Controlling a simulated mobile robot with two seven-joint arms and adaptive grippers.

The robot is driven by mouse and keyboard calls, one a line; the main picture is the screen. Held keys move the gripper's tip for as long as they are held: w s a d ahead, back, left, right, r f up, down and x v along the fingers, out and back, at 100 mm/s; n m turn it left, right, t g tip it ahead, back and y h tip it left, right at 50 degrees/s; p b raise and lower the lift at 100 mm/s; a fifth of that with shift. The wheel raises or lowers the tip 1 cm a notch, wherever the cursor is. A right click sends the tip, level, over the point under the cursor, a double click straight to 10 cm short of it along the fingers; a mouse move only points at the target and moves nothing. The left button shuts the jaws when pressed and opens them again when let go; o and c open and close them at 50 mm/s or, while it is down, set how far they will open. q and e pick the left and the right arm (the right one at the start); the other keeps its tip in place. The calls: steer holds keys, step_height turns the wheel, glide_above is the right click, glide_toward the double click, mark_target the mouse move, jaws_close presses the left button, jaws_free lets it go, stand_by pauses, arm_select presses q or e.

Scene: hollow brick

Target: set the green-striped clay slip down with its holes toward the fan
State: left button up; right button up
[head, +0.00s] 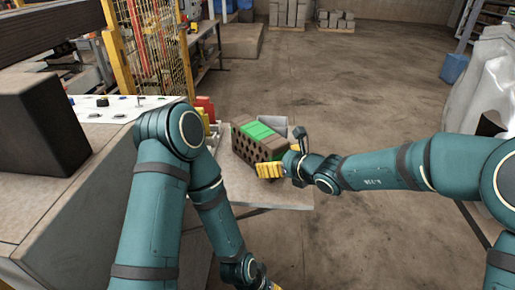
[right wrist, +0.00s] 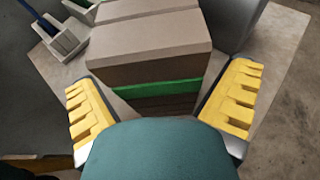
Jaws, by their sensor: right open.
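The green-striped clay slip (head: 255,147) is a brown block on the small table. Its face with rows of holes points toward the lower left of the head view, and a green band crosses its top. My right gripper (head: 280,168) is at its near right end. In the right wrist view the slip (right wrist: 150,60) stands between the spread yellow fingers of that gripper (right wrist: 160,92), with a gap visible on each side. My left gripper (head: 268,286) shows only partly at the bottom edge, low beside the table. I cannot make out a fan.
The small table (head: 285,197) has bare surface in front of the slip. A grey box (right wrist: 237,20) stands close behind the slip, and a pale slotted holder (right wrist: 66,40) is at its left. A dark block (head: 38,125) sits on the left bench. Open floor lies beyond.

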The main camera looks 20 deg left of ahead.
mark_target(274, 141)
steer(key=shift+w+a+f, duration=0.15)
steer(key=shift+w+a, duration=0.1)
steer(key=shift+a, duration=0.15)
steer(key=c, duration=1.3)
steer(key=shift+r, duration=0.45)
steer(key=shift+c, duration=0.2)
step_height(274, 141, up, 10)
steer(key=p, duration=0.4)
steer(key=shift+f, duration=0.25)
